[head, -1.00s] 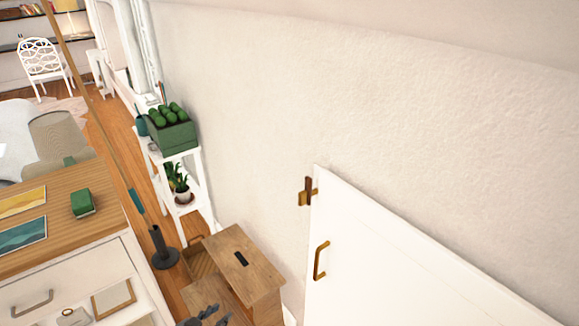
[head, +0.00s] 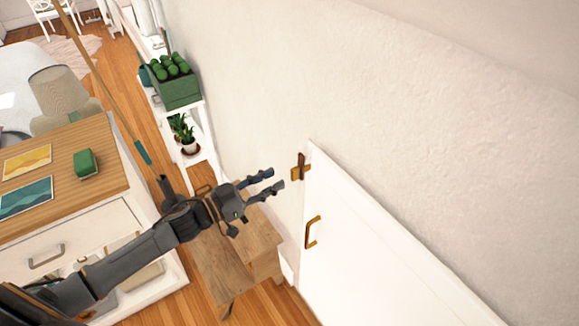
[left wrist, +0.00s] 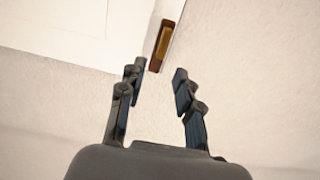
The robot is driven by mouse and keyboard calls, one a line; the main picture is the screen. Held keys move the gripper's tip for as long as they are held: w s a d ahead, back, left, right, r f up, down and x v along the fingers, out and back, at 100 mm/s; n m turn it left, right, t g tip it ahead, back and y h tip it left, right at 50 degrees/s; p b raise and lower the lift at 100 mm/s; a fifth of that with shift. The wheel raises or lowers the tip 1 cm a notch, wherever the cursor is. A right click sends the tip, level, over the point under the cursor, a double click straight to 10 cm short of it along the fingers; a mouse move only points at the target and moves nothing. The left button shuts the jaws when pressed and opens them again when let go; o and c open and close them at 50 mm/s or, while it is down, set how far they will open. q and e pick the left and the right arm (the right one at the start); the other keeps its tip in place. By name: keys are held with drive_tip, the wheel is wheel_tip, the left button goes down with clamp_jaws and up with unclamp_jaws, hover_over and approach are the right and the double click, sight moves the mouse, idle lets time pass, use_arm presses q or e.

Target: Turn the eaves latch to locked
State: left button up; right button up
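The eaves latch (head: 300,169) is a small brown and brass piece at the upper left edge of the white eaves door (head: 355,245). Its brown bar looks roughly upright across the brass part. In the left wrist view the latch (left wrist: 163,45) shows at the top, beyond the fingertips, by the edge of the door (left wrist: 75,30). My left gripper (head: 273,182) is open and empty, a little left of the latch and apart from it. It also shows open in the left wrist view (left wrist: 157,80). My right gripper is not in view.
A brass handle (head: 312,232) is on the door below the latch. A wooden step stool (head: 250,245) stands below my left gripper. A drawer unit (head: 90,230) is at left, and a white plant stand (head: 205,140) is against the wall behind.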

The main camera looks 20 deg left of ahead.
sight(297, 169)
use_arm(q)
drive_tip(key=p+x, duration=0.1)
drive_tip(key=x, duration=0.5)
drive_tip(key=shift+w, duration=0.1)
drive_tip(key=shift+c, duration=0.4)
clamp_jaws()
